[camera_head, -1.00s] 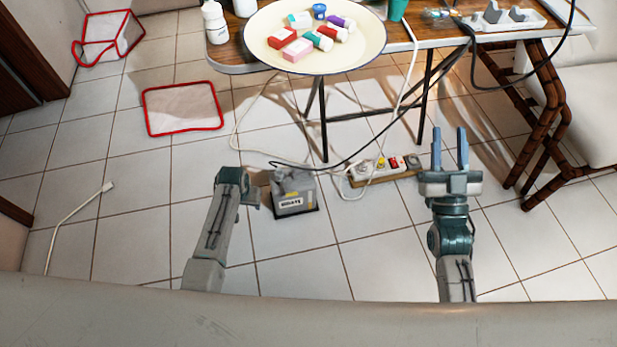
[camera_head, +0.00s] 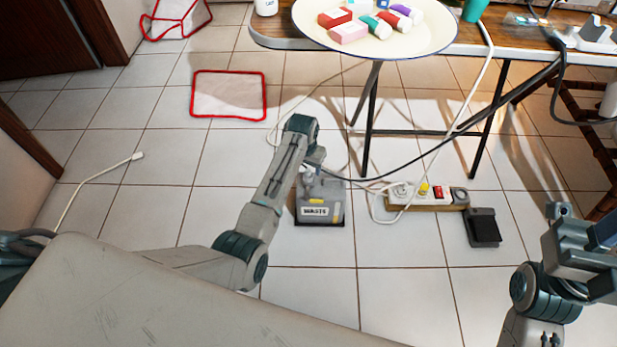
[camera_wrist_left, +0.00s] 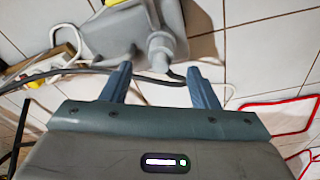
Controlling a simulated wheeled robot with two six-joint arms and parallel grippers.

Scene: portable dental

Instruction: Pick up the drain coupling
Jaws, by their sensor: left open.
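The grey waste box (camera_head: 325,212), labelled WASTE, stands on the floor below the table. In the left wrist view a grey ribbed fitting (camera_wrist_left: 161,50), which looks like the drain coupling, sits at the side of the grey box (camera_wrist_left: 120,32). A dark hose runs by its lower end. My left gripper (camera_wrist_left: 157,72) is open. Its two blue fingers point at the fitting, one to either side of it in the picture; contact cannot be told. In the head view my left gripper (camera_head: 315,158) is over the box's back, fingers hidden. My right gripper (camera_head: 597,238) is at the right edge, partly cut off.
A power strip (camera_head: 428,196) with white cables lies right of the box, beside a small dark pedal-like block (camera_head: 483,228). Table legs (camera_head: 367,120) stand behind. A red-edged mat (camera_head: 228,94) lies back left. The tiled floor in front is clear.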

